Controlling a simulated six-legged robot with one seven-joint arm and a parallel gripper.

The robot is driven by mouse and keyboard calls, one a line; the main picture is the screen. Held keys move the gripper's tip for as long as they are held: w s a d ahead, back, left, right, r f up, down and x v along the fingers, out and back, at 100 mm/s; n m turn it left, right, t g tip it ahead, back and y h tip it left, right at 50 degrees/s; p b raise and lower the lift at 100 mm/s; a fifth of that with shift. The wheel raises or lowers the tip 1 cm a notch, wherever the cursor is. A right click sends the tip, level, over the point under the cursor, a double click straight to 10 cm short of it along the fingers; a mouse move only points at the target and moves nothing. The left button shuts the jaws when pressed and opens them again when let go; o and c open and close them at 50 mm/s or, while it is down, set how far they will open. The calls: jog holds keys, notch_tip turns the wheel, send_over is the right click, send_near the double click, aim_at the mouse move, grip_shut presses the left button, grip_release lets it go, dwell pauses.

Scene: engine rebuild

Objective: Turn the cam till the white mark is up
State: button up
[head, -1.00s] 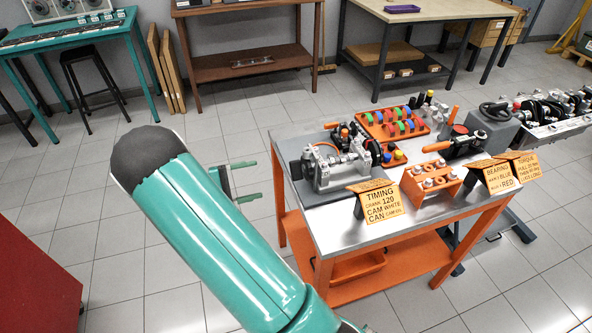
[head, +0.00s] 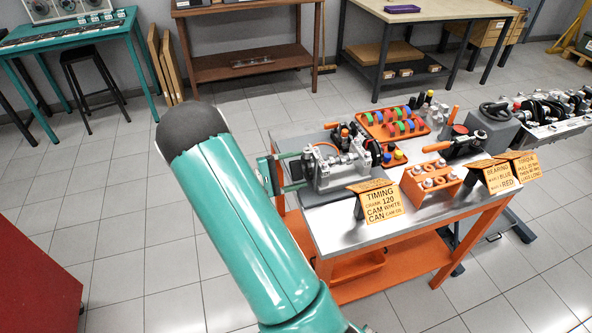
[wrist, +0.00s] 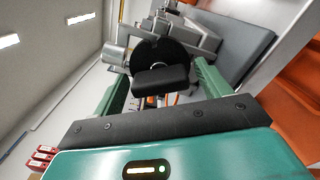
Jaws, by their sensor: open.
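The timing rig (head: 338,170) is a grey metal fixture on the left end of the orange-framed bench. My gripper (head: 298,172) is at the rig's left side, with its teal fingers pointing at it. In the wrist view, a black disc with a dark block (wrist: 162,80) on its face lies ahead, between the open fingers (wrist: 156,80). I cannot tell whether this is the cam or another turning part. The fingers show gaps on both sides of the block and hold nothing. No white mark can be made out.
A timing sign (head: 380,203) stands at the bench's front edge. An orange tray of coloured parts (head: 395,124) is behind the rig, and an orange block (head: 430,184) is to its right. Open floor lies left of the bench.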

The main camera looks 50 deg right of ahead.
jog(key=shift+s+d, duration=0.15)
jog(key=shift+c, duration=0.5)
jog(key=c, duration=0.6)
jog(key=shift+n, duration=0.4)
jog(key=n, duration=0.5)
jog(key=shift+n, duration=0.3)
jog(key=n, duration=0.5)
jog(key=shift+n, duration=0.3)
